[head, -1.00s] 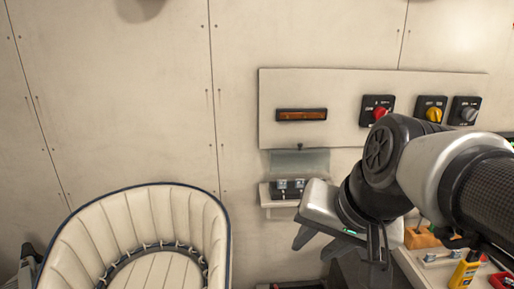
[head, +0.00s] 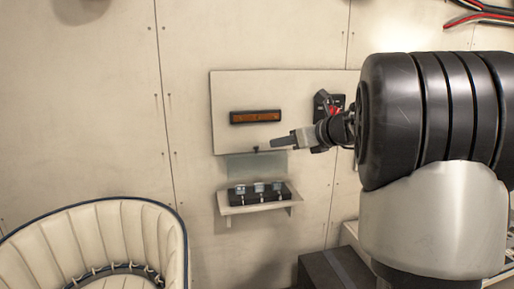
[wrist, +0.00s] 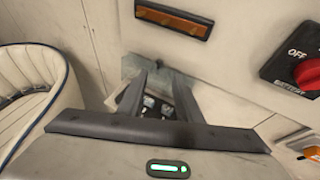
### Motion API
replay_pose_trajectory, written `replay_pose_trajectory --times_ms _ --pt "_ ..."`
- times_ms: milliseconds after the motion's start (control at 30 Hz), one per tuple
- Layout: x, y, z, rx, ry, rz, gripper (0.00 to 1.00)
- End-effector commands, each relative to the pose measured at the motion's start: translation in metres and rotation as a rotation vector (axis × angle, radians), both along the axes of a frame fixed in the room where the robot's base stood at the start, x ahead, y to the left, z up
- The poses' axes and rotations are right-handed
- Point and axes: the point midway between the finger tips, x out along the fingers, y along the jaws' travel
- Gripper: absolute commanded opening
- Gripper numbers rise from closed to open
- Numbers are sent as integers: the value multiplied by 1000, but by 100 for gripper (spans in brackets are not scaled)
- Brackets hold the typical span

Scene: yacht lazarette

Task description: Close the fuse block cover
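The fuse block (head: 262,196) is a dark block with several silvery fuses on a small wall shelf. Its clear, greyish cover (head: 256,165) stands raised against the wall behind and above the block. My gripper (head: 280,142) shows side-on in the head view, up and right of the cover, near the panel's lower edge. In the wrist view my gripper (wrist: 160,74) has its two fingers apart with nothing held between them. The fuse block (wrist: 155,104) shows between the fingers, and the cover (wrist: 172,84) is partly hidden by them. I cannot tell any contact.
A wall panel above carries an amber light (head: 255,117) and a red switch (wrist: 308,72), close to my wrist. The shelf (head: 252,209) juts from the wall. A cream seat (head: 110,235) stands at lower left, and a dark box (head: 335,270) sits below right.

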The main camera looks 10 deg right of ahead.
Motion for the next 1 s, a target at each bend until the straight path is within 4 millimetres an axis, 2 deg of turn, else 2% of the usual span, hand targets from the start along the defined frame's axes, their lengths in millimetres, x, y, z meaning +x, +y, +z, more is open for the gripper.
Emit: replay_pose_trajectory --times_ms 300,500,700,1000 --pt "61 27 -28 -1 2 4 32" --pt "89 38 -41 -2 1 3 32" --pt "102 43 -46 -2 0 1 32" --pt "103 43 -46 -2 -1 1 32"
